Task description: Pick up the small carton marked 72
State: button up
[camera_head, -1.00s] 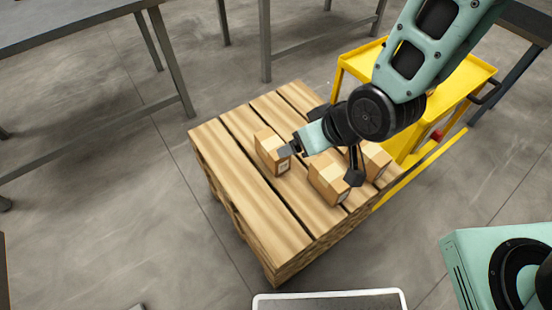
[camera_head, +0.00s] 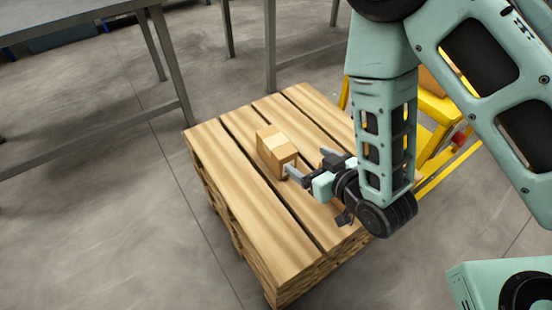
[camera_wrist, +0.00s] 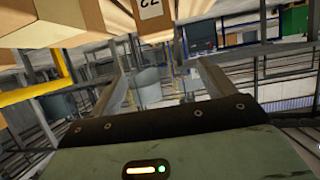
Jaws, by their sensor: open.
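The small carton marked 72 (camera_wrist: 150,9) shows at the top edge of the wrist view, its label upside down and its box cut off by the frame. It appears to be the tan carton (camera_head: 273,146) upright on the pallet in the head view, where the number is not readable. My gripper (camera_head: 311,163) is open just right of that carton, low over the pallet. One finger overlaps the carton's lower right corner; contact cannot be told. In the wrist view my gripper (camera_wrist: 162,72) has nothing between its fingers.
The wooden pallet (camera_head: 240,200) has bare planks left and front of the carton. A yellow cart (camera_head: 437,105) stands behind my arm, which hides the pallet's right side. Grey tables (camera_head: 165,60) stand at the back. Other brown boxes (camera_wrist: 25,25) fill the wrist view's upper left.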

jog(key=b, duration=0.1)
send_near(278, 143)
jog(key=x, duration=0.4)
jog(key=shift+w+a+r, duration=0.15)
jog(key=shift+r, duration=0.05)
jog(key=x, duration=0.2)
jog(key=b+x, duration=0.1)
jog(key=x, duration=0.1)
jog(key=shift+f, duration=0.4)
jog(key=shift+w+a+f, duration=0.15)
jog(key=shift+w+a, duration=0.1)
jog(key=shift+w, duration=0.2)
jog(key=c, duration=1.6)
grip_shut()
